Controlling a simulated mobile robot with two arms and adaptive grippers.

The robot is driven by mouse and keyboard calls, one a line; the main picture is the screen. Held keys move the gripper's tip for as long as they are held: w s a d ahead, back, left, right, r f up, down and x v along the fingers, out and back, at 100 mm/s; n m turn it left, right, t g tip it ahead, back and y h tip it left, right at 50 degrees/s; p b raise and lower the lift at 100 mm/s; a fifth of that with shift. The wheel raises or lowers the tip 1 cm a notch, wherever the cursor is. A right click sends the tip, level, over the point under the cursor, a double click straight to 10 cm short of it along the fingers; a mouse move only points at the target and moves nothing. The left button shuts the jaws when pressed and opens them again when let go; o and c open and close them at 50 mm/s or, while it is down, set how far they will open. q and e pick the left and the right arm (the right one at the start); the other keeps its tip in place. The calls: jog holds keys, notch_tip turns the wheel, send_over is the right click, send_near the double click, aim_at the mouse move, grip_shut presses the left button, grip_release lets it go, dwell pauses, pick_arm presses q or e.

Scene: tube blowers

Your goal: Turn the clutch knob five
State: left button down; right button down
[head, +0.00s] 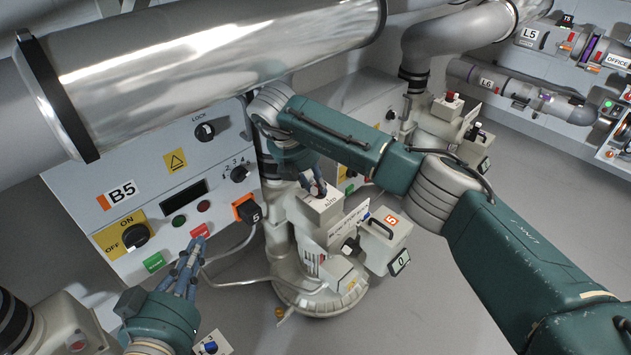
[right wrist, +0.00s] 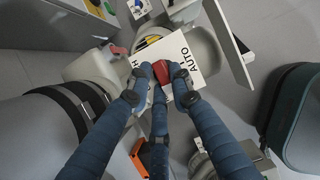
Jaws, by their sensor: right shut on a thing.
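A red knob (right wrist: 161,74) sits on a white plate (right wrist: 194,47) lettered AUTO in the right wrist view. My right gripper (right wrist: 160,80) has its blue fingers closed around this knob. In the head view, my right gripper (head: 318,190) reaches down from above onto the white box (head: 322,207) on top of the blower unit marked 5 (head: 391,220). The fingers hide most of the knob there. My left gripper (head: 197,246) is low at the left, in front of the B5 panel, away from the knob. Its fingers lie near each other, and their opening is unclear.
The B5 panel (head: 122,192) carries a black ON/OFF knob (head: 135,237), a green button (head: 179,221) and a red button (head: 204,206). A large metal pipe (head: 215,50) crosses above. Another blower (head: 452,125) stands behind. The grey floor at right is clear beyond my arm.

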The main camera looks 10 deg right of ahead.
dwell(0.3)
jog(key=c, duration=1.5)
grip_release()
jog(key=shift+c, duration=0.2)
jog(key=shift+a+r, duration=0.15)
jog(key=shift+r, duration=0.15)
jog(key=v, duration=0.2)
jog(key=shift+a+r, duration=0.1)
jog(key=shift+r, duration=0.2)
jog(key=s+a, duration=0.7)
jog(key=a, duration=0.3)
jog(key=shift+w+d+f, duration=0.1)
jog(key=shift+d+f, duration=0.05)
